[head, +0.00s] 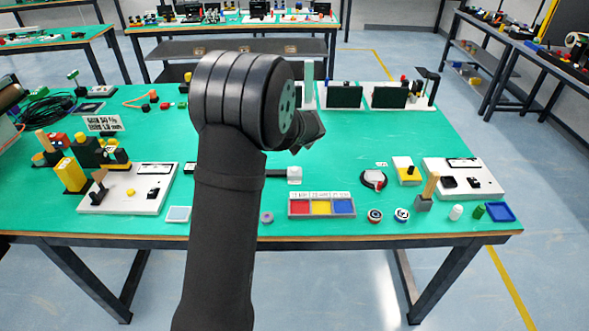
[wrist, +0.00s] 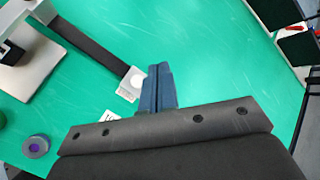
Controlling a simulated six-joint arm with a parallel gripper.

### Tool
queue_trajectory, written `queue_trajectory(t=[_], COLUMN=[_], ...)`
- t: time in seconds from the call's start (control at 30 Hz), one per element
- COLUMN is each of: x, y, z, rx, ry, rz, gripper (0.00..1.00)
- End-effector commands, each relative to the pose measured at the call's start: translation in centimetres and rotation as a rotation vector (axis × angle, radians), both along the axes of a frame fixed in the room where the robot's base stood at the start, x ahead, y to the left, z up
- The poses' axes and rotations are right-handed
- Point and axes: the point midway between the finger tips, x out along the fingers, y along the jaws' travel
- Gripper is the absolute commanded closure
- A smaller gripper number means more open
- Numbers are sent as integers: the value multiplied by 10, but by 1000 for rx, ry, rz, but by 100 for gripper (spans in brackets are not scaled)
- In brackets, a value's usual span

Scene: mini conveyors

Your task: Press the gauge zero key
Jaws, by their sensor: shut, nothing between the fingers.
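A similar small pale block (head: 294,174) at the end of a dark bar shows in the head view, right of my arm. My gripper (wrist: 158,68) is shut and empty. In the wrist view its blue fingertips appear just right of the white key; contact cannot be told. In the head view my gripper (head: 309,132) is partly hidden by my wrist.
A tray with red, yellow and blue compartments (head: 289,206) stands near the front edge. A purple-topped disc (wrist: 36,146) is at lower left in the wrist view. Green tabletop is clear behind the key.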

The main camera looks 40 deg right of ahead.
Motion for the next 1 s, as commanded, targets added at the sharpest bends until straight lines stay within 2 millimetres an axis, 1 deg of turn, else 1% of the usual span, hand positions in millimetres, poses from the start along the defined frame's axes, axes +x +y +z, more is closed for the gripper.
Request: queue_trajectory(t=[0.23,0.37,0.47,0.8,1.0], x=[0,1,1,0,1], y=[0,0,0,0,0], z=[0,-7,-18,-65,-82], rx=[0,2,5,3,2], ry=[0,0,0,1,0], rz=[2,2,2,2,3], gripper=[100,100,100,100,100])
